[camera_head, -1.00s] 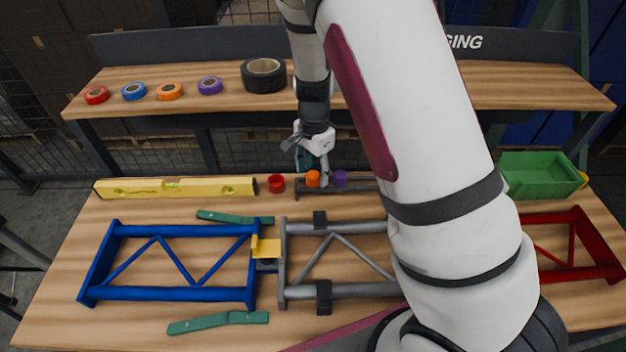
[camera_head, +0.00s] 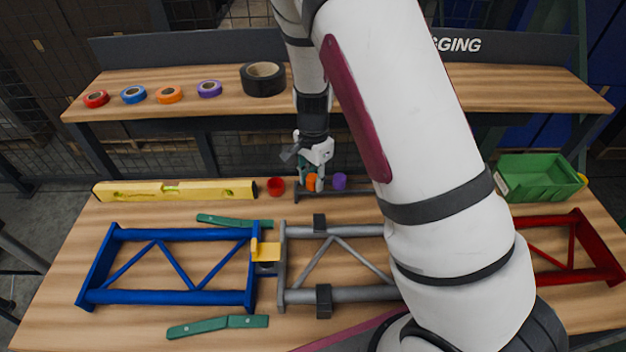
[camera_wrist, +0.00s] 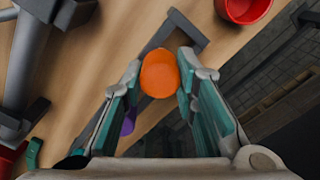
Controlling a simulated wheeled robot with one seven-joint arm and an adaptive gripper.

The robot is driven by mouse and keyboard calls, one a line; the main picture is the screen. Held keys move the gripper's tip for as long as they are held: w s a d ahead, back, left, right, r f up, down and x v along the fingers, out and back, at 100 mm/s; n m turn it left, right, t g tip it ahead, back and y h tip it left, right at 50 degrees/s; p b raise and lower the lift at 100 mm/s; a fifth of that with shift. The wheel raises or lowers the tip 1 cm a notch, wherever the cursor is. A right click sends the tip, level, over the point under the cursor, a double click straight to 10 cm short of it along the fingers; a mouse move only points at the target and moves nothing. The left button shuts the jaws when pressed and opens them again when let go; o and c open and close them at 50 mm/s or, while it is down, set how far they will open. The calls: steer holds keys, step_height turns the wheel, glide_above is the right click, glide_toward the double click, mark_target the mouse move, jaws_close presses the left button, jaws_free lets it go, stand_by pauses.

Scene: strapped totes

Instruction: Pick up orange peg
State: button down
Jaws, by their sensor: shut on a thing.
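The orange peg (camera_head: 311,182) stands at the dark rack (camera_head: 352,193) near the back of the workbench. In the wrist view the round orange top of the peg (camera_wrist: 159,74) sits between the fingertips. My gripper (camera_head: 314,180) reaches down over it and is shut on it, with a finger on each side. The wrist view also shows my gripper's teal and grey fingers (camera_wrist: 160,75) at the peg's sides. The lower part of the peg is hidden, so I cannot tell whether it is clear of the rack.
A purple peg (camera_head: 340,181) is close on the right and a red peg (camera_head: 276,186) on the left. A yellow level (camera_head: 175,190) lies further left. Blue (camera_head: 180,294), grey (camera_head: 345,292) and red frames (camera_head: 575,275) fill the front. A green bin (camera_head: 538,182) stands at right.

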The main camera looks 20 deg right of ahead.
mark_target(313, 176)
steer(key=shift+r, duration=0.5)
step_height(313, 176, up, 2)
steer(key=shift+r, duration=0.15)
steer(key=shift+s+r, duration=0.2)
steer(key=shift+s, duration=0.35)
steer(key=s, duration=0.4)
steer(key=s+d+r, duration=0.1)
steer(key=s, duration=0.4)
steer(key=s+d, duration=0.1)
steer(key=s, duration=0.4)
steer(key=shift+s+d+r, duration=0.15)
steer(key=shift+d, duration=0.05)
steer(key=r+p, duration=0.5)
steer(key=shift+s, duration=0.2)
steer(key=shift+w, duration=0.1)
